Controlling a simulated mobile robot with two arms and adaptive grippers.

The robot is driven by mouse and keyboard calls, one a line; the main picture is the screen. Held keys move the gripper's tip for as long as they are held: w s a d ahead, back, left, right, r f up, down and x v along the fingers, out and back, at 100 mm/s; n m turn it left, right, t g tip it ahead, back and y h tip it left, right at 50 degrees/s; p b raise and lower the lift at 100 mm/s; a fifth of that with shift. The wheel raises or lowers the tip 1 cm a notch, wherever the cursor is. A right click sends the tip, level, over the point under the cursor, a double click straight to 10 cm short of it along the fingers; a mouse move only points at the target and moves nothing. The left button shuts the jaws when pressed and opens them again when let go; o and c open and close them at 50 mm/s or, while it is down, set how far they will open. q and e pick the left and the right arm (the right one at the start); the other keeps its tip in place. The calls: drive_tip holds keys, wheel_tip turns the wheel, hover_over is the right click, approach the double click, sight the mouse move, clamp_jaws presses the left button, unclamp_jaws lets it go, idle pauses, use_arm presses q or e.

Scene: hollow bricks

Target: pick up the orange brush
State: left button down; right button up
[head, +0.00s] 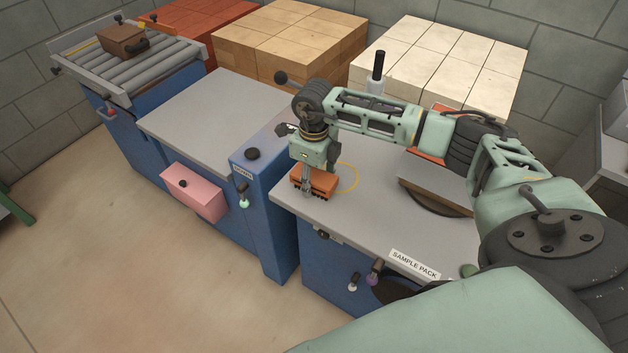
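The orange brush (323,181), with dark bristles along its lower edge, is at the left part of the grey table top labelled "SAMPLE PACK" (377,232). I cannot tell whether its bristles touch the top. My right gripper (307,187) points down right at the brush, with its near finger in front of the brush's side. The far finger is hidden, so I cannot tell whether it grips. My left gripper is not in view.
A yellow ring marking (353,178) lies beside the brush. A turntable (436,203) with a board stands to the right, partly behind my arm. A blue post (262,190) with a black knob stands left. Brick stacks (290,42) fill the back.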

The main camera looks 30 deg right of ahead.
sight(316, 175)
drive_tip(key=c, duration=0.8)
drive_tip(key=shift+r, duration=0.15)
drive_tip(key=shift+r, duration=0.3)
drive_tip(key=r, duration=0.1)
drive_tip(key=r+b, duration=0.1)
drive_tip(key=r, duration=0.1)
drive_tip(key=shift+s+d+r, duration=0.1)
drive_tip(key=shift+d+r, duration=0.1)
drive_tip(key=shift+r, duration=0.05)
drive_tip(key=s+d+r+b, duration=0.2)
drive_tip(key=s+d+r, duration=0.4)
drive_tip(key=s+d, duration=0.1)
drive_tip(key=shift+s+r, duration=0.35)
drive_tip(key=shift+s, duration=0.55)
drive_tip(key=shift+d, duration=0.1)
